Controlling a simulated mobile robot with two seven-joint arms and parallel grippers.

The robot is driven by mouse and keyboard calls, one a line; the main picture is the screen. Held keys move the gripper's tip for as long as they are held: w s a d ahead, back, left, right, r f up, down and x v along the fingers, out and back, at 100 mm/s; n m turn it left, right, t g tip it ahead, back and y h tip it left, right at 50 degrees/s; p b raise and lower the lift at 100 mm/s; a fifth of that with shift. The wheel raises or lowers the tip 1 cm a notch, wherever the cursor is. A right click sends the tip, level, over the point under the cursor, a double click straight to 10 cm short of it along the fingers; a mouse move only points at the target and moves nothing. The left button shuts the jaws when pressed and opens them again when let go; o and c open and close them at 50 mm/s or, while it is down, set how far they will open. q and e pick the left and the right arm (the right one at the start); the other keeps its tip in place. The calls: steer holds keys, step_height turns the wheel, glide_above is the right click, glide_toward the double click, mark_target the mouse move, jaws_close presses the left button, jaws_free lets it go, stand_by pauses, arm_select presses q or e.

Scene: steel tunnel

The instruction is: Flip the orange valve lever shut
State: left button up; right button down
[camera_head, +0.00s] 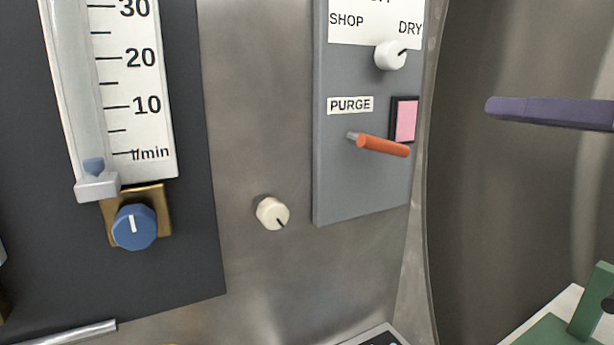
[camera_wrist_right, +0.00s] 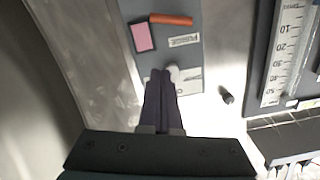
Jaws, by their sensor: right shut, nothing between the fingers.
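The orange lever (camera_head: 383,146) sticks out from a grey panel (camera_head: 335,175), just below the PURGE label (camera_head: 350,105). It points right and slightly down from its metal pivot at the left end. It also shows near the top of the right wrist view (camera_wrist_right: 171,19), where the panel appears upside down. My right gripper (camera_head: 490,106) comes in from the right with dark purple fingers, shut and empty, to the right of the lever and apart from it in the picture. Its fingers (camera_wrist_right: 160,74) also show in the right wrist view, overlapping the panel near a white knob. My left gripper is out of view.
A pink square button (camera_head: 405,119) sits just above the lever's free end. A white knob (camera_head: 390,55) is higher on the panel. A cream knob (camera_head: 272,213) and a flow gauge with a blue knob (camera_head: 134,227) are left. A green bracket (camera_head: 592,302) stands at bottom right.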

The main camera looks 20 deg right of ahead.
steer(key=shift+r, duration=0.1)
glide_above(378, 144)
steer(key=s+d, duration=0.3)
steer(key=d, duration=0.2)
steer(key=f, duration=0.1)
steer(key=f+b, duration=0.1)
steer(key=f, duration=0.1)
steer(key=w+a+f, duration=0.1)
steer(key=shift+w+f, duration=0.1)
steer(key=shift+f, duration=0.1)
